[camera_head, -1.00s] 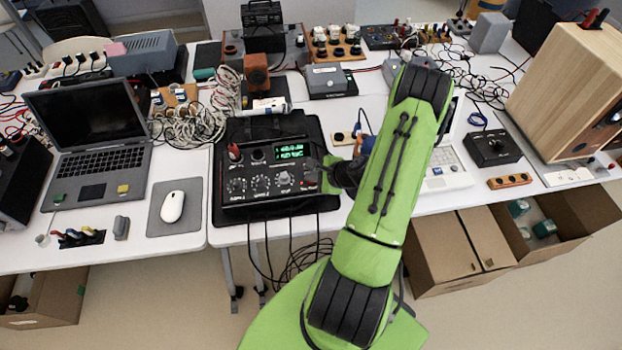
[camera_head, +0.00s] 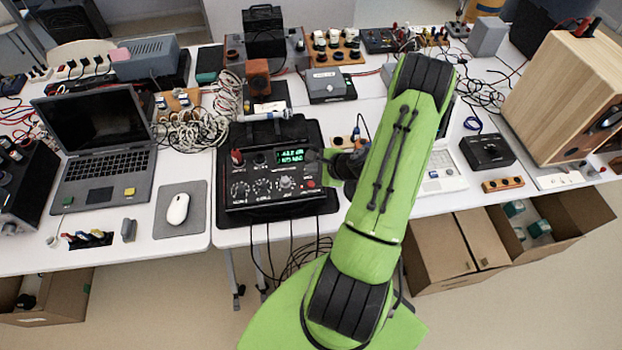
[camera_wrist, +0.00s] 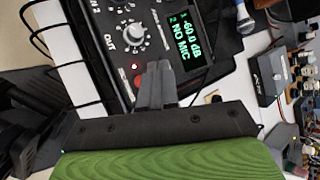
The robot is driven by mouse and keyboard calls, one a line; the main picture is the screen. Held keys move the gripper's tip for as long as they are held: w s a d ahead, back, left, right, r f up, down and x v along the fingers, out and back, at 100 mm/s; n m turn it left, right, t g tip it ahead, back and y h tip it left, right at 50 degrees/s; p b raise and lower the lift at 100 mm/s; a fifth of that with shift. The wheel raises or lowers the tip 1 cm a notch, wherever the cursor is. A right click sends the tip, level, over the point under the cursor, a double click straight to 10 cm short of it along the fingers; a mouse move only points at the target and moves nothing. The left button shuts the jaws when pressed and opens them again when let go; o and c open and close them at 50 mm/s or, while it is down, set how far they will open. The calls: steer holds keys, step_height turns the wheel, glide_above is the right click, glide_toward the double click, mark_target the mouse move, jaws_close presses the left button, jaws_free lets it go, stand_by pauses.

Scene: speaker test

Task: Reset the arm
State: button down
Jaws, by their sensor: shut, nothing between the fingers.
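My green arm reaches over the table in the head view. My gripper (camera_wrist: 156,75) shows in the wrist view with its grey fingers together and nothing between them. The fingers are over the right part of a black audio device (camera_head: 272,200) with knobs and a lit green display (camera_head: 291,155). In the wrist view the display (camera_wrist: 184,30) reads "-60.0 dB" and "NO MIC". A silver knob (camera_wrist: 130,38) and a small red button (camera_wrist: 136,66) lie beside the fingertips. Whether the fingertips touch the device, I cannot tell.
A laptop (camera_head: 105,150) and a mouse (camera_head: 178,208) on a pad are at left. A large wooden speaker (camera_head: 565,90) stands at right. Cables (camera_head: 200,130) and small devices crowd the back. Cardboard boxes (camera_head: 450,250) stand below the table.

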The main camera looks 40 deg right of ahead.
step_height(320, 180, up, 2)
steer(key=shift+r+p, duration=0.1)
steer(key=shift+p, duration=0.35)
steer(key=a+r+n+g, duration=0.4)
steer(key=a+r+n, duration=1.15)
steer(key=r, duration=0.25)
steer(key=s+a+r+n, duration=0.3)
steer(key=s+r+n, duration=0.2)
steer(key=s, duration=0.2)
steer(key=s+a+r+n+h, duration=0.1)
steer(key=s+a+r+n, duration=0.3)
steer(key=s, duration=0.3)
steer(key=shift+s+a+r+n, duration=0.2)
steer(key=shift+s+r+n, duration=0.1)
steer(key=shift+r+n, duration=0.3)
